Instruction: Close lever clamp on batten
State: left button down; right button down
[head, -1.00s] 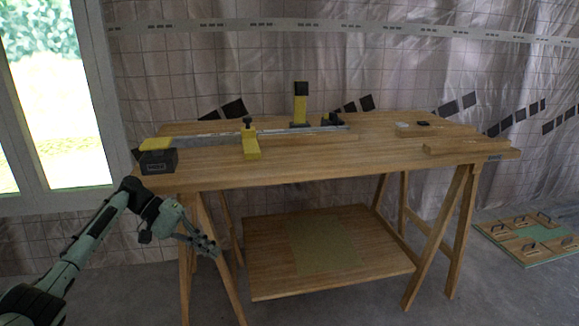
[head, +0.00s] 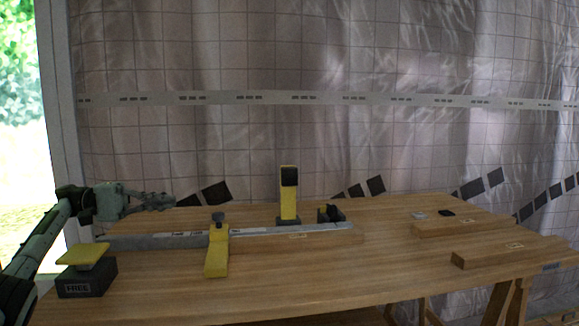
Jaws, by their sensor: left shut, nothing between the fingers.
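The batten (head: 300,242) lies along the back of the workbench (head: 330,280), with a grey metal bar (head: 140,241) running along it. A yellow lever (head: 289,190) stands upright on a dark base at the batten's back edge; it looks like the lever clamp, standing open. A yellow block (head: 216,261) with a dark knob on top lies across the bar further left. My left gripper (head: 172,201) is shut and empty, above the table's back left, left of the lever and apart from it. My right gripper is out of view.
A dark box (head: 86,281) with a yellow top stands at the front left corner. A small black fitting (head: 331,213) sits right of the lever. Two wooden blocks lie at the right, one further back (head: 455,228) and one nearer (head: 500,256). The table's front middle is clear.

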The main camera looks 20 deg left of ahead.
aim_at(288, 174)
jog(key=i, duration=1.1)
